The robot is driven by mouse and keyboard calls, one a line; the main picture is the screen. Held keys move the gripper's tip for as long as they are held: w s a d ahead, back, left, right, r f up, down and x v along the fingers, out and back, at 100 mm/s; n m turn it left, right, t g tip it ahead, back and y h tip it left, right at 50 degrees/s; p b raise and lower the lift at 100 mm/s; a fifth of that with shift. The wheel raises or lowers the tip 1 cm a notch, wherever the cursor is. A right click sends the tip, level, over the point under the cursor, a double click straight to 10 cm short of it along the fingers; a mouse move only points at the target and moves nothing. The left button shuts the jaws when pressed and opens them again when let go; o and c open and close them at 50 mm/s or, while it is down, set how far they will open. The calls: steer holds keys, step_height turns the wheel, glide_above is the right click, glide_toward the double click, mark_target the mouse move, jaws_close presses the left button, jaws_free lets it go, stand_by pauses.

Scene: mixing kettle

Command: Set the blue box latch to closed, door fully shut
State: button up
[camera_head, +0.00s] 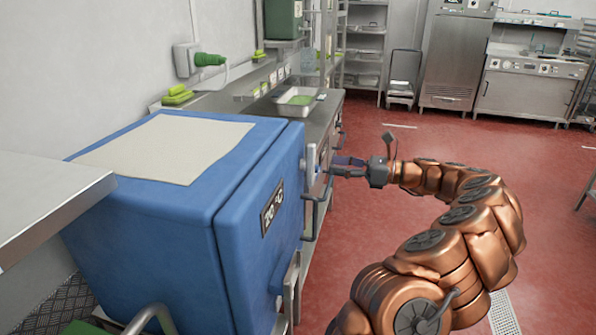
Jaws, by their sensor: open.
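The blue box (150,215) stands at the left, with a beige sheet lying on its top. Its door (245,240) is the thick blue panel on the right, bearing a "20 °C" label. The door looks flush with the body along the seam on top; the lower seam is harder to judge. Grey metal latch parts (318,190) stick out at the door's far right edge, small and partly overlapped, so the latch position is unclear. My gripper (341,167) is open at the far edge of the door, close to these parts. I cannot tell whether it touches them.
A steel counter (225,100) with a tray (298,101) runs along the wall behind the box. A grey shelf edge (50,205) juts in at the left. My copper arm reaches in from the lower right. The red floor (400,215) is clear around it.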

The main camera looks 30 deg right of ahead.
mark_target(312, 162)
steer(key=shift+b+x, duration=1.95)
steer(key=shift+x, duration=1.7)
steer(key=shift+d, duration=0.15)
steer(key=shift+p, duration=0.3)
steer(key=shift+w+p, duration=0.15)
steer(key=shift+p, duration=0.25)
steer(key=shift+c, duration=0.4)
